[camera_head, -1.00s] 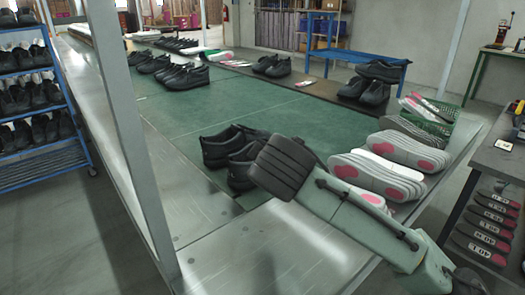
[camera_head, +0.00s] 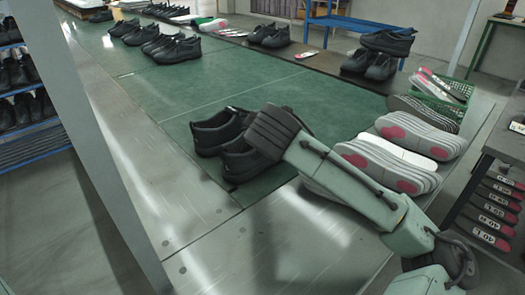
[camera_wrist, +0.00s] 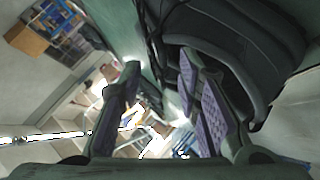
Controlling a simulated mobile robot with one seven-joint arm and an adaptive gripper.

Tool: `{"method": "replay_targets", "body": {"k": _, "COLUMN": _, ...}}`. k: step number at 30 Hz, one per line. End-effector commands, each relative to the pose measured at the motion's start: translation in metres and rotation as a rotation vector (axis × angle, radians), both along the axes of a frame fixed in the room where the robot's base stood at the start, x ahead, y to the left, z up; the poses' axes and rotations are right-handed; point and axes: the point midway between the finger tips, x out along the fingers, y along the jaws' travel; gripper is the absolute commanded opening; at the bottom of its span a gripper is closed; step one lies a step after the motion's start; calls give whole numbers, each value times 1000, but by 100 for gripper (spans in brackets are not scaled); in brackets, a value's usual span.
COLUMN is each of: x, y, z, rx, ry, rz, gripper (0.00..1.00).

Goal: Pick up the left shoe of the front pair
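The front pair of black shoes stands on the green mat of the bench in the head view. The farther, left one (camera_head: 212,134) shows its collar and side. The nearer one (camera_head: 240,166) is partly hidden behind the dark end of my arm, which also hides my fingers there. In the wrist view my gripper (camera_wrist: 160,66) is open, its two purple-padded fingers apart, with no shoe between them. A large black shoe (camera_wrist: 245,35) fills the upper right, close beside or behind the right finger. I cannot tell which shoe it is, or whether they touch.
Grey soles with pink patches (camera_head: 385,165) lie right of my arm. More black shoes (camera_head: 178,48) stand along the far left of the green mat (camera_head: 285,95). A metal post (camera_head: 85,130) rises at left. The mat's middle is clear.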

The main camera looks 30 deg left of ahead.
Motion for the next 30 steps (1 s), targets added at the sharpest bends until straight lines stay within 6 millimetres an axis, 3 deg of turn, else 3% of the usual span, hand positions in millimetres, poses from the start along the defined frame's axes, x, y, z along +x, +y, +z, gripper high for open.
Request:
{"method": "replay_targets", "body": {"k": 9, "x": 31, "y": 20, "z": -22, "rx": 0, "ry": 2, "rz": -1, "gripper": 31}}
{"method": "replay_targets", "body": {"k": 18, "x": 34, "y": 22, "z": -26, "rx": -1, "ry": 1, "rz": 0, "gripper": 30}}
{"method": "replay_targets", "body": {"k": 30, "x": 34, "y": 22, "z": -25, "rx": 0, "ry": 0, "rz": 0, "gripper": 4}}
